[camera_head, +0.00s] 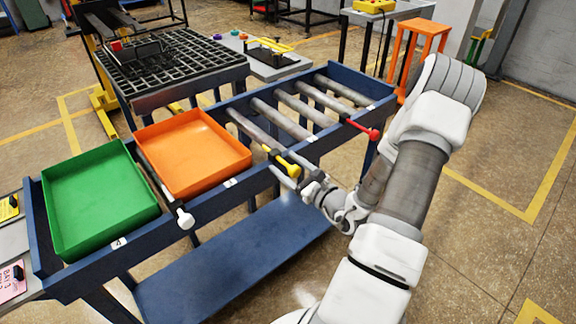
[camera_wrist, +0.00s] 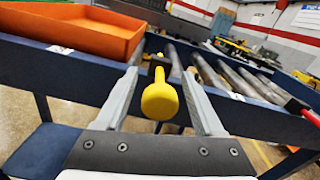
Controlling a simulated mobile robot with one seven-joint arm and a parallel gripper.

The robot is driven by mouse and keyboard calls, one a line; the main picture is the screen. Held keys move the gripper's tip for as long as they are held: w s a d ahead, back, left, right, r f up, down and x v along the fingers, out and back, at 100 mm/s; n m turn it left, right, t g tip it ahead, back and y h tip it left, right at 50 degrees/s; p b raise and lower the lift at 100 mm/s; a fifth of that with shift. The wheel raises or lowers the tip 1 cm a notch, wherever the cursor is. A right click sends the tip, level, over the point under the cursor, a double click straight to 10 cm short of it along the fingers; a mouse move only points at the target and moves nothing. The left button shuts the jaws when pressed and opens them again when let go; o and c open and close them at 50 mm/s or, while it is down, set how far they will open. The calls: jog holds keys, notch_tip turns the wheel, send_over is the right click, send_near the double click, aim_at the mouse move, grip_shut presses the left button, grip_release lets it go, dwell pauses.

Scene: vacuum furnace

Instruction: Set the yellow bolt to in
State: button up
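The yellow bolt has a rounded yellow knob (camera_head: 287,163) that sticks out past the front rail of the blue roller rack. My gripper (camera_head: 283,171) is at the front of the rack, at the knob. In the wrist view my gripper (camera_wrist: 160,75) is open, with a finger on each side of the knob and a visible gap to both. How far the shaft reaches into the rack is hidden.
The blue rack (camera_head: 215,195) holds a green tray (camera_head: 63,237), an orange tray (camera_head: 238,168) and bare grey rollers (camera_head: 278,119). A white knob (camera_head: 185,219) and a red knob (camera_head: 373,134) also stick out in front. A black grate table (camera_head: 165,65) stands behind.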

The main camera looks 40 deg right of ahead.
jog(key=s+d, duration=0.1)
jog(key=s, duration=1.6)
jog(key=shift+s+d, duration=0.2)
jog(key=shift+w+f+n+t+y+b, duration=0.6)
jog(key=shift+w+f+t+y+b, duration=0.45)
jog(key=shift+f+t+b, duration=2.15)
jog(key=w+r, duration=0.2)
jog(key=w, duration=0.3)
jog(key=w+a+r+g+b, duration=0.1)
jog(key=w+r, duration=0.2)
jog(key=w, duration=0.2)
jog(key=w+r+g+b, duration=0.1)
jog(key=w+r, duration=0.1)
jog(key=w, duration=0.2)
jog(key=shift+w+a+r, duration=0.25)
jog(key=shift+w, duration=0.15)
grip_shut()
